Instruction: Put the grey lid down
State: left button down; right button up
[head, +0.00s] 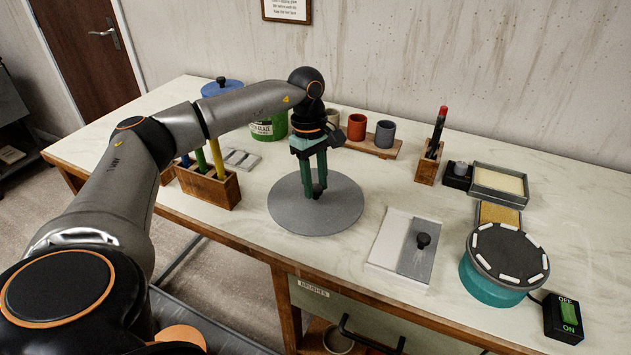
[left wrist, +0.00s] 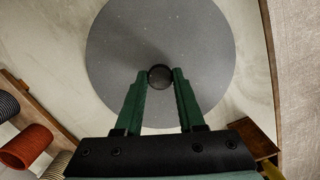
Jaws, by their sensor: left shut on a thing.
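The grey lid (head: 289,209) is a wide flat round disc with a small dark knob in its middle. It lies level at the middle of the table, over bare top; I cannot tell whether it touches the table. My left gripper (head: 316,190) points straight down with its green fingers shut on the knob. In the left wrist view the lid (left wrist: 160,35) fills the upper middle, and the gripper (left wrist: 160,80) has a finger on each side of the round knob. My right gripper is in neither view.
A wooden brush holder (head: 208,186) stands left of the lid. A green glaze bucket (head: 270,128) and several cups on a wooden board (head: 370,146) stand behind. A white board (head: 388,243) with a grey knobbed plate and a teal turntable (head: 490,283) are at the right. Bare table surrounds the lid.

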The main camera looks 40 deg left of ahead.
pick_arm(q)
jog(key=shift+f, duration=0.15)
jog(key=c, duration=0.5)
grip_release()
jog(key=shift+r, duration=0.25)
jog(key=shift+a+r+p, duration=0.15)
jog(key=shift+a+r, duration=0.1)
jog(key=shift+r, duration=1.7)
jog(key=shift+a+r+p, duration=0.1)
jog(key=shift+a+r, duration=0.15)
jog(key=shift+r, duration=1.75)
jog(key=shift+a+r+p, duration=0.15)
jog(key=shift+a+r, duration=0.1)
jog(key=shift+r, duration=1.7)
jog(key=shift+f, duration=0.1)
